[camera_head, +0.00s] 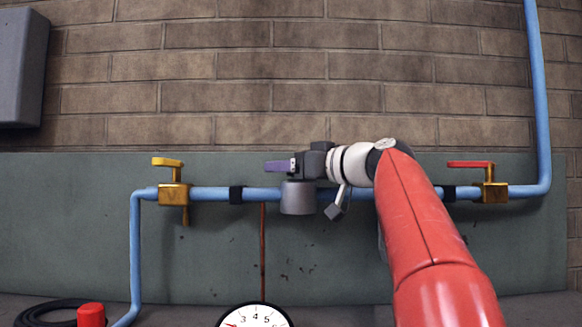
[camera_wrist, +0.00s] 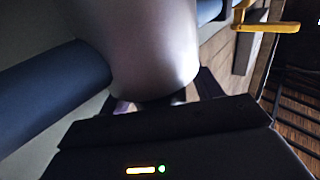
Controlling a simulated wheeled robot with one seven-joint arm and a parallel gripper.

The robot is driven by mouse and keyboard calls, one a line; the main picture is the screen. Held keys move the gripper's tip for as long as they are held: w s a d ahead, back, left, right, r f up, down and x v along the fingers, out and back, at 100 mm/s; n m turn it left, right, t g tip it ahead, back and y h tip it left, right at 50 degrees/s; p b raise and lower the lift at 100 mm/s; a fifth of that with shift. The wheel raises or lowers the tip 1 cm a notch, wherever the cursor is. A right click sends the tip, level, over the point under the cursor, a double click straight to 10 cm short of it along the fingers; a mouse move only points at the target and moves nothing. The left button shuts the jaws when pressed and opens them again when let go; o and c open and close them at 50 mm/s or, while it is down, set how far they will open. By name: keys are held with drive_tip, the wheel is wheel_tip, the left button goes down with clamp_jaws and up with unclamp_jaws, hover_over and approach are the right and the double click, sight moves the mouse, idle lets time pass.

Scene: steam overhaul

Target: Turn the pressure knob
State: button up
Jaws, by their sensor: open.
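A grey cylindrical body, seemingly the pressure knob (camera_head: 298,199), sits on the blue pipe in the middle of the green panel. In the wrist view the grey cylinder (camera_wrist: 152,45) fills the top middle, its rounded end close to the fingers. My gripper (camera_head: 279,166) is open, with purple finger pads pointing left, just above the cylinder in the head view. Its fingertips (camera_wrist: 148,103) are partly hidden behind the cylinder's end in the wrist view. I cannot tell whether they touch it. A white dial gauge (camera_head: 254,318) is cut off at the bottom edge.
The blue pipe (camera_head: 262,194) runs across the panel (camera_head: 340,265). A yellow-handled valve (camera_head: 173,190) is at left, a red-handled valve (camera_head: 490,182) at right. A red cap (camera_head: 91,315) and black hose (camera_head: 45,310) are at lower left. A grey box (camera_head: 22,66) hangs at upper left.

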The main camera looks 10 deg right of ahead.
drive_tip(key=c, duration=1)
